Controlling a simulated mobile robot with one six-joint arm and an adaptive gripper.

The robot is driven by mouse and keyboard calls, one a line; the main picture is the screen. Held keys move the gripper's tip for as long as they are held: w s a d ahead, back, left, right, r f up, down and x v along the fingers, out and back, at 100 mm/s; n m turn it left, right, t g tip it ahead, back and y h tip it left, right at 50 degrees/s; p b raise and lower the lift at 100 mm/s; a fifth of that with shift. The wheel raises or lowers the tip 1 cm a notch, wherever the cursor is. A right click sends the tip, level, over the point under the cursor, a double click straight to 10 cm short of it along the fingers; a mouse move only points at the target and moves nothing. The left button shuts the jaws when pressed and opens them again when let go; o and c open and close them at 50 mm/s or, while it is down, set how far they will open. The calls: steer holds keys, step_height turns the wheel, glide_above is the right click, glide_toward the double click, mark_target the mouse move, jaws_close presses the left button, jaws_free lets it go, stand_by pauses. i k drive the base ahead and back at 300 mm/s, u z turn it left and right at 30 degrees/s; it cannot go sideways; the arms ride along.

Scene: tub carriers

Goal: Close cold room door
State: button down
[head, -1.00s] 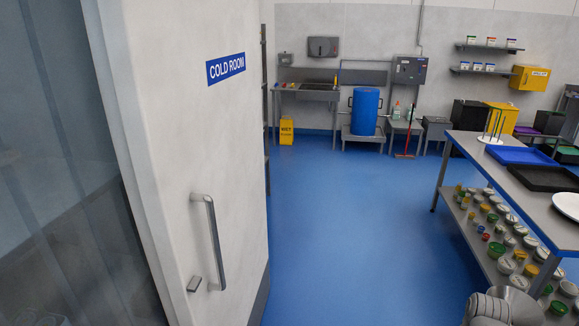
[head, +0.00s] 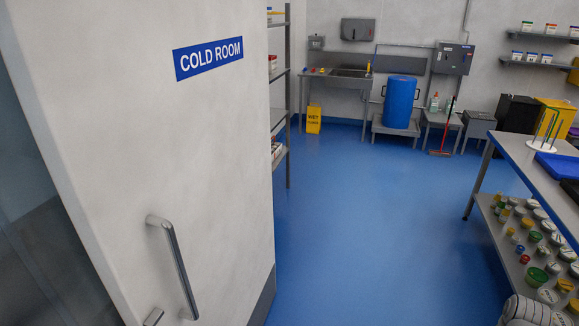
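The cold room door (head: 205,150) is a white panel with a blue "COLD ROOM" sign (head: 209,58). It fills the left of the head view and stands open, with a dark, glassy-looking opening (head: 45,240) at its left edge. A grey metal bar handle (head: 177,262) is on the door's lower part, with a small metal fitting (head: 153,316) beside its lower end.
A metal table (head: 535,160) with a lower shelf of several tubs stands at the right. A shelf rack (head: 287,100) stands just beyond the door's edge. A blue barrel (head: 399,100) and a yellow wet-floor sign (head: 313,120) are at the back wall. The blue floor (head: 370,220) between is clear.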

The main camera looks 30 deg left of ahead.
mark_target(150, 121)
steer(key=u, duration=0.2)
steer(key=i, duration=0.75)
steer(key=u, duration=0.95)
steer(key=i, duration=0.85)
steer(key=u, duration=0.6)
steer(key=k, duration=0.9)
steer(key=u, duration=0.15)
steer(key=i, duration=0.5)
steer(key=z, duration=0.05)
